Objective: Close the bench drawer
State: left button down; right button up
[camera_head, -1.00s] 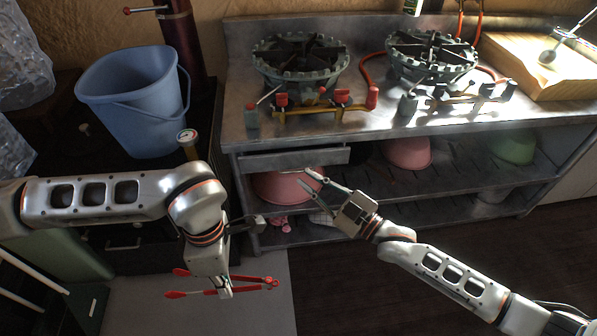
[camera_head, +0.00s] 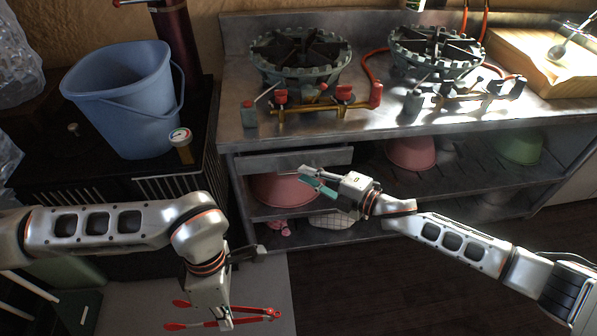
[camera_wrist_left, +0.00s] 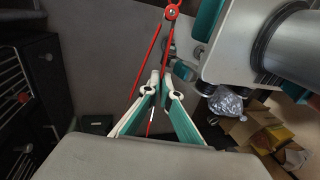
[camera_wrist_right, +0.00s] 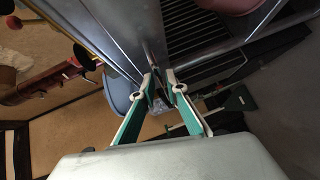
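The bench drawer (camera_head: 270,162) is a grey metal front under the left part of the steel bench top (camera_head: 235,110); it appears to stand out a little. My right gripper (camera_head: 312,178) is just in front of and below the right part of the drawer front. Its fingertips also show close together in the right wrist view (camera_wrist_right: 160,75), near a long metal edge. No object is clear between them, and contact with the drawer cannot be told. My left gripper (camera_head: 224,318) is low at the left, shut on red tongs (camera_head: 185,324), which also show in the left wrist view (camera_wrist_left: 152,50).
Two gas burners (camera_head: 300,52) stand on the bench, with a wooden board (camera_head: 535,65) at the right. Bowls, including a pink one (camera_head: 275,188), sit on the shelf under the drawer. A blue bucket (camera_head: 120,105) stands on a dark cabinet at the left.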

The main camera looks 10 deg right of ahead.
aim_at(301, 162)
pick_arm(q)
jog(key=shift+s+f, duration=0.25)
jog(key=shift+f, duration=0.4)
pick_arm(e)
jog(key=x, duration=0.3)
jog(key=shift+f, duration=0.1)
jog(key=shift+w+a, duration=0.1)
jog(key=shift+a, duration=0.05)
grip_shut()
pick_arm(q)
jog(key=shift+f+b, duration=0.1)
jog(key=shift+b, duration=0.2)
pick_arm(e)
jog(key=shift+w, duration=0.1)
